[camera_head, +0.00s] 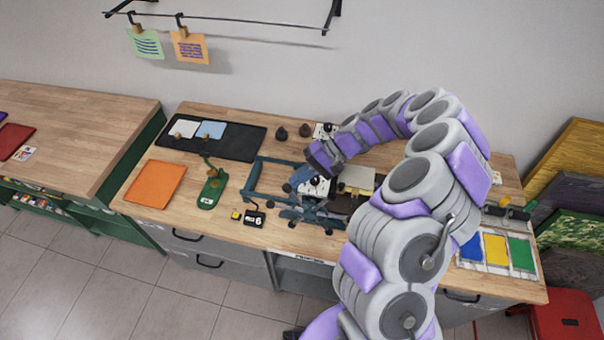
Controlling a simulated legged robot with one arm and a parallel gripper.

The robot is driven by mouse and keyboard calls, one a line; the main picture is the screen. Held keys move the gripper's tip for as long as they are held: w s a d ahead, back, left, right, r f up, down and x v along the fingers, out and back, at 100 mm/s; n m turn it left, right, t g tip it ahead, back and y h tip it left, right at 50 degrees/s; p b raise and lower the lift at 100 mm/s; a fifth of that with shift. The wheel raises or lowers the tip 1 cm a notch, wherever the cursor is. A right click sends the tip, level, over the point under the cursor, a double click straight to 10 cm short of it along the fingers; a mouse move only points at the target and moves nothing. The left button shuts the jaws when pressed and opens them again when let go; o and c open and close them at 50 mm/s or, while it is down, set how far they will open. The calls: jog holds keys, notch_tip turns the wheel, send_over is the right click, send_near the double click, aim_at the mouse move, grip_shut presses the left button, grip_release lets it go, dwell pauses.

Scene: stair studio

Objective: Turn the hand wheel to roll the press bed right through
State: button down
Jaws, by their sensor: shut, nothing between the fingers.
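The blue press (262,180) stands on the middle of the wooden worktop. Its open blue rails reach out to the left. The hand wheel (312,215) is on the near side of the press, with dark knobs on its spoke ends; part of it is hard to make out. The press bed (345,204) shows as a dark plate to the right of the roller, partly behind my arm. A pale sheet (357,179) lies at its far side. My gripper (313,184) is shut and empty over the middle of the press, just above the wheel. I cannot tell whether it touches the wheel.
A green tool (212,190), an orange sheet (155,184) and a black mat (230,143) lie on the left worktop. A small black block (254,218) sits in front of the press. Blue, yellow and green ink patches (496,249) lie at the right. A red stool (568,318) stands at the right.

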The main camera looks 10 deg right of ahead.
dwell(0.3)
jog(key=w+a+f+m+g+h+p, duration=0.1)
jog(key=a+f+h+p, duration=0.1)
jog(key=a+f+h, duration=0.2)
jog(key=w+a+f+m+g+h+p, duration=0.2)
jog(key=a+f+h, duration=0.3)
jog(key=f, duration=0.5)
jog(key=shift+w+a+f+h, duration=0.25)
jog(key=shift+f+h, duration=0.05)
jog(key=shift+h, duration=0.8)
